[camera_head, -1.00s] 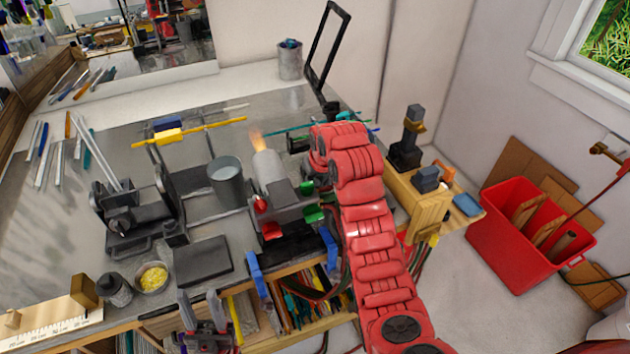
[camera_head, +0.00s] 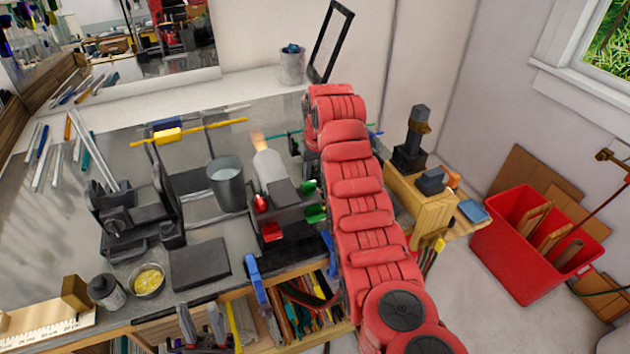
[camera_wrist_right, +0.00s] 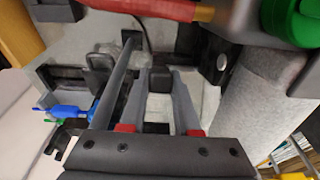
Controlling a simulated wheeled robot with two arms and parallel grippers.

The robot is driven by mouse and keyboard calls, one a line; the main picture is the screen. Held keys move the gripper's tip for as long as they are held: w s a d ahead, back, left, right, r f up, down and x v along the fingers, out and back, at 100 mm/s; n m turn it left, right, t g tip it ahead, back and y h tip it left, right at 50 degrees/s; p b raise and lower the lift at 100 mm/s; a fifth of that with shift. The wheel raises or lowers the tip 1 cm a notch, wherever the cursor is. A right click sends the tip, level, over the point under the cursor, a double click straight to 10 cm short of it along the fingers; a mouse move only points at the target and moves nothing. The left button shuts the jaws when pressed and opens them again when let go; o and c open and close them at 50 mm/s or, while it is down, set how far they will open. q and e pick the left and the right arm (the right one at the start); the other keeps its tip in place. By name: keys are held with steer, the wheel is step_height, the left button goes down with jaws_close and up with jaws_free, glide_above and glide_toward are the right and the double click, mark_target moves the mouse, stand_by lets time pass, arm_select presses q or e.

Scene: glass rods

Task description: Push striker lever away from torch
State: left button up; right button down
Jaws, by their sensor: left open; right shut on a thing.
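The torch (camera_head: 268,168) is a grey cylinder with an orange flame at its far end, in the middle of the bench in the head view. Red and green knobs (camera_head: 315,213) sit at its near end. My red right arm reaches over the bench just right of it and hides my right gripper there. In the right wrist view, my right gripper (camera_wrist_right: 160,80) has its two fingers closed around a small dark block (camera_wrist_right: 159,78), which may be part of the striker lever. A long grey bar (camera_wrist_right: 115,82) runs beside the left finger. My left gripper (camera_head: 203,326) is open and empty at the front edge.
A grey cup (camera_head: 227,190) stands left of the torch. A black clamp stand (camera_head: 140,215) and a dark block (camera_head: 200,264) are further left. A wooden side shelf (camera_head: 425,210) and a red bin (camera_head: 525,240) are on the right. A green knob (camera_wrist_right: 290,20) is close in the wrist view.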

steer(key=shift+w+r, duration=0.1)
steer(key=shift+w, duration=0.1)
steer(key=shift+b, duration=0.35)
steer(key=shift+g, duration=0.3)
steer(key=shift+s, duration=0.1)
steer(key=c, duration=1)
jaws_free()
steer(key=o, duration=0.4)
steer(key=shift+s+d, duration=0.1)
steer(key=shift+c, duration=0.2)
